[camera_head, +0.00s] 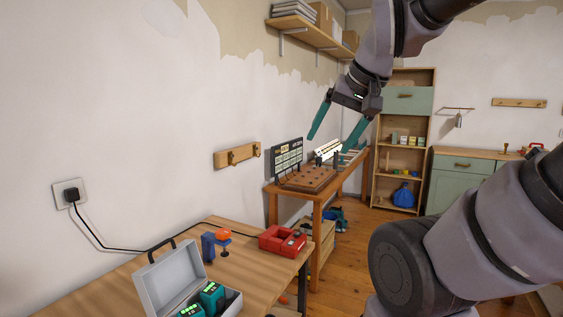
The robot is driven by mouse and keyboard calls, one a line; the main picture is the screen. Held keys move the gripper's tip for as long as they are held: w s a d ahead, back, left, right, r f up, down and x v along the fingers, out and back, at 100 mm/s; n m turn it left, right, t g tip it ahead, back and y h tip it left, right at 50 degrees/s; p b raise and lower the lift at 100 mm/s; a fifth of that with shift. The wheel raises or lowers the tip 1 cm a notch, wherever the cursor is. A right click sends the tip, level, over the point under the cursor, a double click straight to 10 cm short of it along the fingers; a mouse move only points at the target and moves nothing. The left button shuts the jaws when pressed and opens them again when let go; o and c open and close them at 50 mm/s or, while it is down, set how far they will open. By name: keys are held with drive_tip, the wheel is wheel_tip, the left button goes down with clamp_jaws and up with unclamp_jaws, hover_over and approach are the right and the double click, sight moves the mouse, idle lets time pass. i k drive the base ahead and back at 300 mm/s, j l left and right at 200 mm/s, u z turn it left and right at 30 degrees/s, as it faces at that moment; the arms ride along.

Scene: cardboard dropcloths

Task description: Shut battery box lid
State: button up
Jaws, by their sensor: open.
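The battery box (227,304) is a grey case on the near wooden table, at the bottom of the picture. Its lid (172,275) stands raised at the back left, with a dark handle on top. Teal and black batteries (211,295) sit inside the box; the picture's lower edge cuts off part of it. My gripper (333,140) is high up, above and to the right of the box and well apart from it. Its two teal fingers are spread wide with nothing between them.
A red charger-like device (282,240) and a blue-and-orange tool (216,242) stand on the table (110,294) right of the lid. A black cable runs from the wall socket (70,192) across the tabletop. A second bench (272,187) with a pegboard stands beyond.

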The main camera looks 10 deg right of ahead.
sight(162, 284)
drive_tip(key=l+u, duration=0.15)
drive_tip(key=u, duration=0.85)
drive_tip(key=i+l, duration=0.05)
